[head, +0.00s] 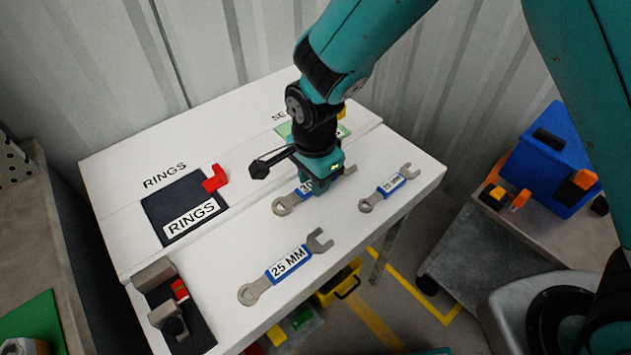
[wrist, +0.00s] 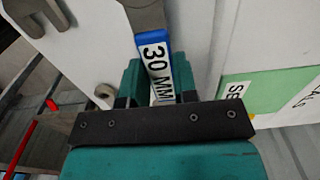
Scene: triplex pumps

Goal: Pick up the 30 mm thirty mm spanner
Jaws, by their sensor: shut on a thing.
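The 30 mm spanner (head: 283,206) lies on the white table in the head view, its ring end showing to the left of my gripper. In the wrist view its blue handle with the "30 MM" label (wrist: 156,66) runs between my fingers. My gripper (wrist: 158,92) is shut on this handle. In the head view my gripper (head: 322,170) points down over the spanner and hides much of it. I cannot tell whether the spanner is touching the table or slightly raised.
A 25 mm spanner (head: 287,264) lies nearer the front, and a smaller spanner (head: 390,187) lies to the right. A dark "RINGS" mat (head: 168,200) with a red piece (head: 215,178) is at left. A green mat (head: 284,129) is behind my gripper. A clamp-like fixture (head: 172,312) stands at the front left.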

